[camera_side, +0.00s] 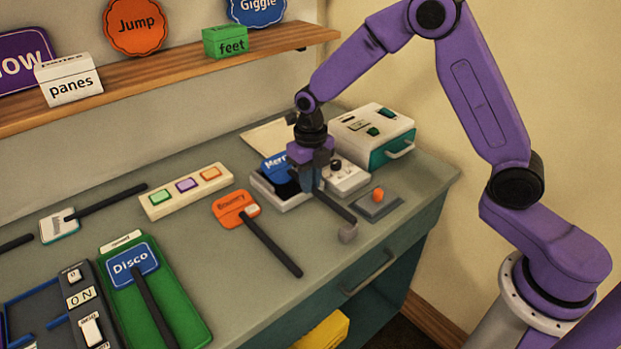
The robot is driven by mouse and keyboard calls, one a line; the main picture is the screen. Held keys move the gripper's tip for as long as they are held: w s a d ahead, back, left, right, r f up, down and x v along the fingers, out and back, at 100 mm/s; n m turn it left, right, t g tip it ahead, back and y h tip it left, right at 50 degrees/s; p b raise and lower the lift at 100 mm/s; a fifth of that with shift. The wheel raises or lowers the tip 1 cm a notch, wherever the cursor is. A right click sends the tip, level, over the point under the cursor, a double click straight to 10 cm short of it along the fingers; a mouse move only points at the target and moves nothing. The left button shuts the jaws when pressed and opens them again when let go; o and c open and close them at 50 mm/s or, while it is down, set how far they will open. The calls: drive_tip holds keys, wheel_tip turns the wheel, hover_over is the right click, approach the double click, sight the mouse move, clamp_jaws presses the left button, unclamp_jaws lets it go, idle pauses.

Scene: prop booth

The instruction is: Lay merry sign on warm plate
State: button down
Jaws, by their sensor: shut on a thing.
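The merry sign (274,168) is a blue paddle with white lettering, partly hidden behind my gripper. It is tilted above an open white tray (270,199). My gripper (311,186) is shut on the sign's dark handle (334,209), which slopes down to the right and ends in a grey block. I cannot tell whether the sign touches the tray. No plate labelled warm can be read. A green plate (180,300) with a small unreadable label at its far edge lies at the front left, with the blue Disco sign (131,268) on it.
An orange sign (232,209) with a dark handle lies in the middle of the bench. A button strip (160,207), a white-and-teal box (372,128) and an orange-knobbed grey pad (379,206) stand nearby. A wooden shelf (180,75) runs behind.

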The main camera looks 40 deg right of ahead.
drive_tip(key=shift+f, duration=0.9)
idle(1.7)
drive_tip(key=c, duration=0.9)
unclamp_jaws()
drive_tip(key=shift+o, duration=0.2)
drive_tip(key=shift+r, duration=0.15)
drive_tip(key=shift+r, duration=3.85)
